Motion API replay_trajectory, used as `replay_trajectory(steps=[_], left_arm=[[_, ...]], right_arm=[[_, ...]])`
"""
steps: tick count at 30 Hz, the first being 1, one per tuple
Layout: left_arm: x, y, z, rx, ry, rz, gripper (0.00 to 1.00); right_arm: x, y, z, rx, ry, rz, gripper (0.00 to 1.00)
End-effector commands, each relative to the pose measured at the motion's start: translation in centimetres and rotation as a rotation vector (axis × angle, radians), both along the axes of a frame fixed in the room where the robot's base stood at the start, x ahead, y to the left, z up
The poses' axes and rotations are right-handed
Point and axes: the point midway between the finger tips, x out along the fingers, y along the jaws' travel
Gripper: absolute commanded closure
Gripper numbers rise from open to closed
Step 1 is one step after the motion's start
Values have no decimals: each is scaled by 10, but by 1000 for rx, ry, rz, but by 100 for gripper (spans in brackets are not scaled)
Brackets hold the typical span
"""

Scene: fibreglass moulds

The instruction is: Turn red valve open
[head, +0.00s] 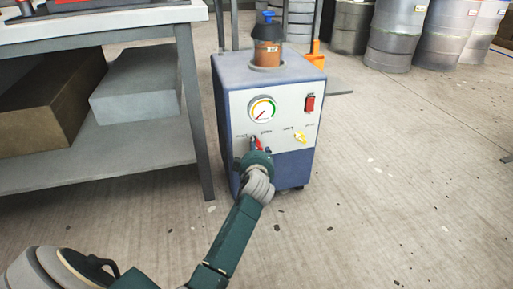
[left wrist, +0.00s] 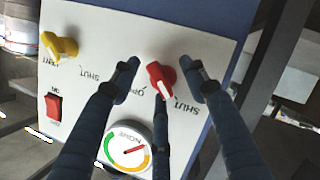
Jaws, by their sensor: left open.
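The red valve (left wrist: 158,75) is a small knob with a white mark on the white front panel of a blue machine (head: 235,102). In the left wrist view its marked end points toward the SHUT label (left wrist: 186,105); the OPEN label (left wrist: 130,92) is on its other side. My left gripper (head: 256,150) is in front of the panel and hides part of the valve in the head view. In the left wrist view its dark fingers are spread around the knob, with gaps visible; contact cannot be told. My right gripper is not in view.
A yellow valve (head: 300,137), a red switch (head: 310,103) and a round gauge (head: 262,109) share the panel. A brown bottle (head: 267,52) stands on top. A workbench (head: 120,165) is close on the left. Drums (head: 398,35) stand behind; floor at right is clear.

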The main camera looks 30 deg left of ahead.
Motion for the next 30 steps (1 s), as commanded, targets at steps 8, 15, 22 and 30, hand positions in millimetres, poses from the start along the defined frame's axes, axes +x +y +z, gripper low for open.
replay_trajectory(steps=[8,15,22,30], left_arm=[[0,0,0,0,0,0,77],[0,0,-2,-2,5,0,97],[0,-1,-2,23,39,0,97],[0,-3,-2,126,170,0,97]], right_arm=[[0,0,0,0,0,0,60],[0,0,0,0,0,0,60],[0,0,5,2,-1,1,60],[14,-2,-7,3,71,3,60]])
